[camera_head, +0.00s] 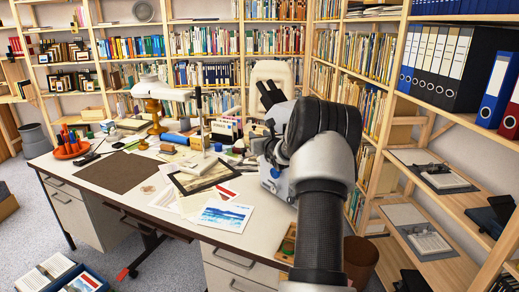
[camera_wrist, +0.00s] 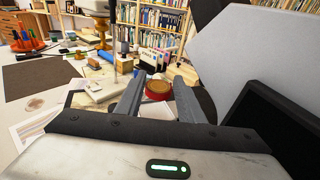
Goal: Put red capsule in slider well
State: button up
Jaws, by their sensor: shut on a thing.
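In the head view my arm hides the gripper and the capsule. The gripper is over the right part of the desk (camera_head: 98,199). I cannot make out the slider well for certain in either view.
A white stand with an upright post (camera_head: 199,128) rises from the desk, near a dark-framed print (camera_head: 203,177) and a blue picture sheet (camera_head: 224,215). A red pen holder (camera_head: 71,149) stands at the left. Small boxes and bottles crowd the back. A brown mat (camera_head: 117,171) lies bare.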

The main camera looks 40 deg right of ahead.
jog(key=shift+f+b, duration=0.35)
jog(key=shift+f, duration=1.85)
jog(key=shift+f, duration=0.15)
jog(key=o, duration=1.3)
jog(key=shift+s+a+r, duration=0.1)
jog(key=shift+s+r, duration=0.1)
jog(key=shift+s, duration=0.1)
jog(key=p+v, duration=0.1)
jog(key=v, duration=1)
jog(key=shift+s+a, duration=0.1)
jog(key=shift+s, duration=0.15)
